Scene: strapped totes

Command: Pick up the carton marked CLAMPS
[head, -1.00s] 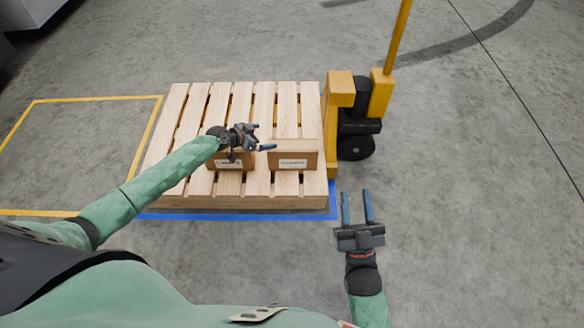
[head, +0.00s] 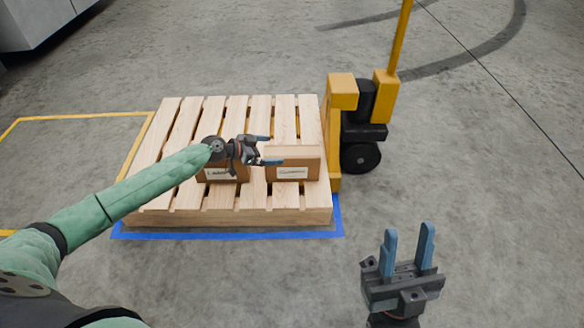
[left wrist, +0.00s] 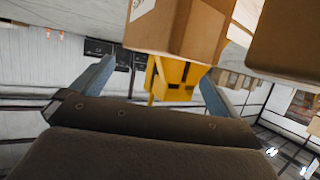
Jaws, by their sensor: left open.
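Two brown cartons stand on the wooden pallet. The left carton (head: 224,174) is partly hidden behind my left gripper; the right carton (head: 292,164) stands near the pallet's right edge. Both have white labels on their near faces, too small to read surely. My left gripper (head: 269,150) is open, pointing right, with its fingertips at the right carton's left end. In the left wrist view one carton (left wrist: 180,25) shows ahead between the fingers, and another carton (left wrist: 295,45) fills the upper right corner. Contact cannot be told. My right gripper (head: 408,243) is open and empty, off the pallet.
The pallet (head: 240,217) lies inside blue floor tape (head: 230,235). A yellow pallet jack (head: 343,95) stands close against its right side. A yellow taped square (head: 80,117) is on the floor at left. The floor in front and to the right is clear.

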